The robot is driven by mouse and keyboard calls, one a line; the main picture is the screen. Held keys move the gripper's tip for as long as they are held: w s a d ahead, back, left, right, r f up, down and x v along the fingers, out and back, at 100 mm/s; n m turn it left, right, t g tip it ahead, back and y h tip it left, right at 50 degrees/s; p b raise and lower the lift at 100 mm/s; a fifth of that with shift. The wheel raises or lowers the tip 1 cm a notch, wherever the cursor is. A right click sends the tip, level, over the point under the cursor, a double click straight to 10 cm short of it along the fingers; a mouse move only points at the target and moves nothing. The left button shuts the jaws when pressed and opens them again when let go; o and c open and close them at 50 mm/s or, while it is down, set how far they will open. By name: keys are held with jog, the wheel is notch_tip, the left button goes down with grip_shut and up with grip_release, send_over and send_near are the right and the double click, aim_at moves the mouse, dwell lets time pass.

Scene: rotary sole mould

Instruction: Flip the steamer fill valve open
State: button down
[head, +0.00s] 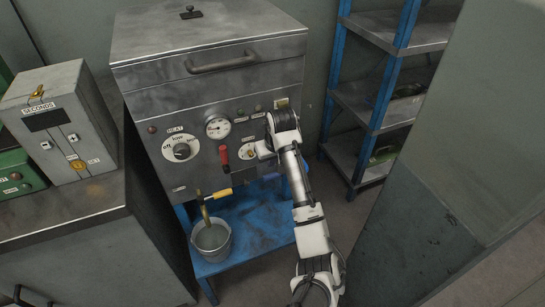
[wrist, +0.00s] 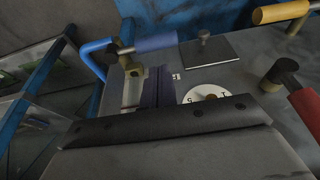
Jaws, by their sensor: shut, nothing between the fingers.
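The steamer (head: 215,95) is a grey metal cabinet with controls on its front panel. In the wrist view, a blue-sleeved lever (wrist: 155,43) sits on a brass fitting (wrist: 128,65); a yellow-sleeved lever (wrist: 280,12) and a red-sleeved lever (wrist: 303,102) are farther right. The yellow lever (head: 217,195) and red lever (head: 224,158) also show in the head view. I cannot read which one is marked as the fill valve. My gripper (wrist: 152,88) is shut and empty, close to the brass fitting; contact is unclear.
A bucket (head: 212,241) stands on a blue shelf (head: 262,222) under the yellow lever. A heat knob (head: 181,149) and a gauge (head: 218,127) are on the panel. A timer box (head: 58,120) is at left, blue-posted shelving (head: 372,105) at right.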

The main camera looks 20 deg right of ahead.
jog(key=x, duration=0.5)
jog(key=shift+w+f, duration=0.15)
jog(key=shift+f, duration=0.2)
